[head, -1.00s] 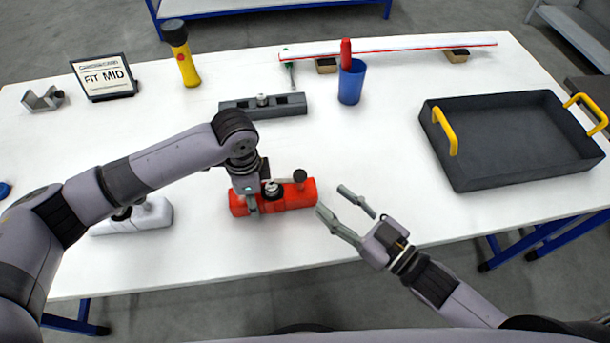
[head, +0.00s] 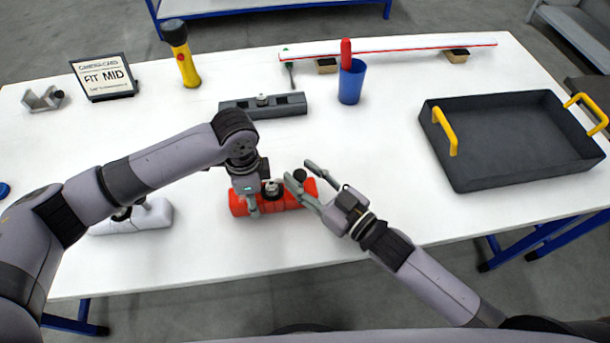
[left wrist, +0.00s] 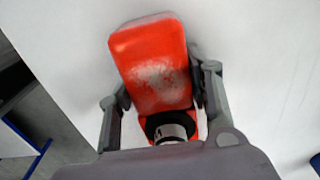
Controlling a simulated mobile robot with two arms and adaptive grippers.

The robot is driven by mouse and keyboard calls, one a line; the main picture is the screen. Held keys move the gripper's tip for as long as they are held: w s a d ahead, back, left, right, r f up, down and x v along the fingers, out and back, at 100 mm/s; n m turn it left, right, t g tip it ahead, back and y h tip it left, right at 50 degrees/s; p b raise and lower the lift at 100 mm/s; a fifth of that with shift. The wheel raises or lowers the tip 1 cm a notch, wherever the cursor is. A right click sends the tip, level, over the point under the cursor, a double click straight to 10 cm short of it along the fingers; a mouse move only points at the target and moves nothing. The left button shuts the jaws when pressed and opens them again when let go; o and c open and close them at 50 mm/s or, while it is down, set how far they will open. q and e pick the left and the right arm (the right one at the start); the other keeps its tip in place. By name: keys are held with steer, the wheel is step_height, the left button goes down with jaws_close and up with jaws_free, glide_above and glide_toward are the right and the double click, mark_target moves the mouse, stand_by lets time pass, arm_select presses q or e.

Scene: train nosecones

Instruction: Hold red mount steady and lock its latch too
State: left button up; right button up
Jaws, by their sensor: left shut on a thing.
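The red mount (head: 282,208) lies on the white table in front of me, and in the left wrist view it (left wrist: 150,62) sits between the fingers. My left gripper (head: 250,204) is shut on the left part of the red mount, and its fingers (left wrist: 160,108) press both sides. The latch, with a dark round knob (head: 300,175), is at the right end of the mount, partly hidden by my right gripper. My right gripper (head: 303,182) is open, its fingertips beside the knob. I cannot tell whether they touch it.
A white mount (head: 150,217) lies left, under my left arm. A dark grey mount (head: 262,105) lies behind the red one. A blue cup (head: 352,82) with a red item stands farther back. A dark tray (head: 515,180) with yellow handles is at the right. A "FIT MID" sign (head: 103,77) and a yellow flashlight (head: 183,55) stand at the back left.

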jaws_close()
stand_by(0.3)
steer(key=shift+w+d+n+g+y, duration=0.1)
steer(key=shift+d+n+g+y, duration=0.05)
steer(key=shift+n+g+y, duration=0.85)
steer(key=shift+o, duration=0.9)
jaws_free()
